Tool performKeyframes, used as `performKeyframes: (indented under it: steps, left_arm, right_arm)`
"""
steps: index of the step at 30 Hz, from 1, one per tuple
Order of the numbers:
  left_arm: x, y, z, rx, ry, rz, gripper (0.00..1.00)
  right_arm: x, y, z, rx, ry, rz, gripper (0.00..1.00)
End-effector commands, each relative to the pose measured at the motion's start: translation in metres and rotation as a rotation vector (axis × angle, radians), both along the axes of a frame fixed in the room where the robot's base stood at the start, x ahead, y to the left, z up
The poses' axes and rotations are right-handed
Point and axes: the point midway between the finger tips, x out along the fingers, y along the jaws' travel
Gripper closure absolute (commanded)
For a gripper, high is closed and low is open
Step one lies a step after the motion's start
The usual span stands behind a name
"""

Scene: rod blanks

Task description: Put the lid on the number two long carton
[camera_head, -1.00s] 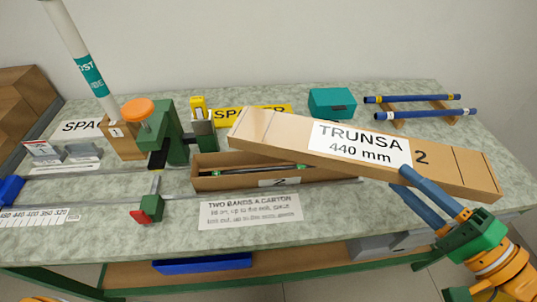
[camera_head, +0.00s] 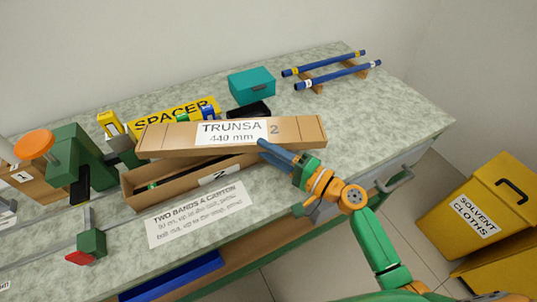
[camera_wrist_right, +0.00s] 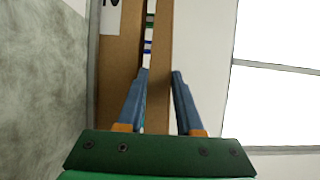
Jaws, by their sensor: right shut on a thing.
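The open number two long carton (camera_head: 203,181) lies on the bench, with a "2" label on its front wall. A dark rod with a green band shows inside its left end. The brown lid (camera_head: 165,136), marked TRUNSA 440 mm 2, is above and behind the carton's opening, slightly turned to it. Much of the inside is hidden under it. My right gripper (camera_head: 264,148) is shut on the lid near its right front edge. In the right wrist view the fingers (camera_wrist_right: 160,75) straddle a brown wall, beside the carton (camera_wrist_right: 117,80). My left gripper is out of view.
A green clamp stand (camera_head: 75,160) with an orange knob stands left of the carton. A yellow SPACER sign (camera_head: 175,117), a teal box (camera_head: 251,85) and blue rods (camera_head: 335,75) on a rack are behind. An instruction card (camera_head: 195,214) lies in front. Bench to the right is clear.

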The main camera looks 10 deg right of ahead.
Motion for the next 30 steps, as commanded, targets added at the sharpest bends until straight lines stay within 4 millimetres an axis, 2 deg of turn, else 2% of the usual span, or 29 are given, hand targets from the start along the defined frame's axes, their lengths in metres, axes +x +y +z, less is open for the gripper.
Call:
performKeyframes:
  steps: [2,8,21,22,24,25,30]
  left_arm:
    - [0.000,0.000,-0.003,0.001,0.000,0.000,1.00]
    - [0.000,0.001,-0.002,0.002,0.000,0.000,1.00]
    - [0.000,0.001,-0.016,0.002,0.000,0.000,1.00]
    - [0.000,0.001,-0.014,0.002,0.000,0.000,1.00]
    - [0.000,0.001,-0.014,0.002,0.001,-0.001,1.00]
    - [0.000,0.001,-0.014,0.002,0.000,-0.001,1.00]
    - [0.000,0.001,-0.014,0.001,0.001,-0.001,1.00]
  right_arm:
    - [0.000,0.000,-0.007,0.001,0.000,-0.001,1.00]
    - [0.000,-0.001,-0.006,0.001,-0.001,0.000,1.00]
    - [0.000,-0.001,-0.018,0.001,-0.001,-0.001,1.00]
    - [0.000,-0.001,-0.016,0.002,-0.001,-0.001,0.57]
    - [0.000,-0.001,-0.016,0.002,-0.001,-0.001,0.38]
    - [0.000,-0.001,-0.016,0.002,-0.001,-0.001,0.35]
    - [0.000,-0.001,-0.016,0.002,-0.001,-0.001,0.35]
